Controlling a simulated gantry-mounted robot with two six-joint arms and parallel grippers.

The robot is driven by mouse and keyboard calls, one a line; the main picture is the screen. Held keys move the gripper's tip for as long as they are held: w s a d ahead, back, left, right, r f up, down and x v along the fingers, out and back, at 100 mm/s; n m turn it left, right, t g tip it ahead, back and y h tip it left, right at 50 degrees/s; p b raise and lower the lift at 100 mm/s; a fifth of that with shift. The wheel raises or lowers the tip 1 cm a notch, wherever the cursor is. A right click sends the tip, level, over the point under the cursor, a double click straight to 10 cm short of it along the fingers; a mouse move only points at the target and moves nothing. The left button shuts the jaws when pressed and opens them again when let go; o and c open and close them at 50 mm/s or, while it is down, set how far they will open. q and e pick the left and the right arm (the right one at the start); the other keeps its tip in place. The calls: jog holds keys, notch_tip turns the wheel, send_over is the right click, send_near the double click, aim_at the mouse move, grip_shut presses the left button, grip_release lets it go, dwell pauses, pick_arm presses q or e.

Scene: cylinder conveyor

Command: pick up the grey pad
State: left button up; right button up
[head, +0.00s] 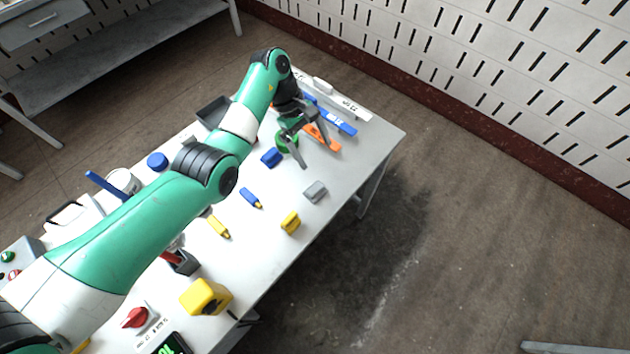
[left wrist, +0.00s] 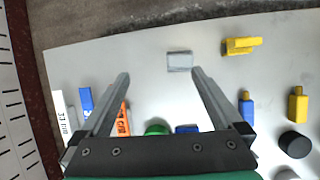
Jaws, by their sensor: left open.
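The grey pad (head: 315,191) lies flat on the white table (head: 262,262) near its right long edge, apart from other items. It also shows in the left wrist view (left wrist: 180,62), beyond the fingertips and a little left of the right finger. My left gripper (head: 318,154) is open and empty. It hangs above the table, farther along it than the pad, and does not touch the pad. In the left wrist view its fingers (left wrist: 161,74) are spread wide. My right gripper is in neither view.
A green round item (head: 285,144), a blue block (head: 271,157) and an orange piece (head: 322,138) lie close under my left gripper. A yellow block (head: 291,222) sits left of and below the pad. The table around the pad is bare.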

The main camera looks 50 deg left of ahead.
pick_arm(q)
jog(key=s+a+f+g, duration=0.1)
jog(key=s+f, duration=0.1)
jog(key=b, duration=0.2)
send_over(315, 188)
jog(key=a, duration=0.2)
notch_tip(315, 188, down, 6)
jog(key=shift+w+r, duration=0.1)
jog(key=shift+r, duration=0.1)
jog(key=x, duration=0.1)
jog(key=b+x, duration=0.1)
jog(key=x, duration=0.1)
jog(key=b+x, duration=0.1)
jog(key=x, duration=0.1)
jog(key=shift+a+f, duration=0.2)
jog(key=shift+r, duration=0.1)
jog(key=c, duration=1.4)
jog(key=shift+o, duration=0.2)
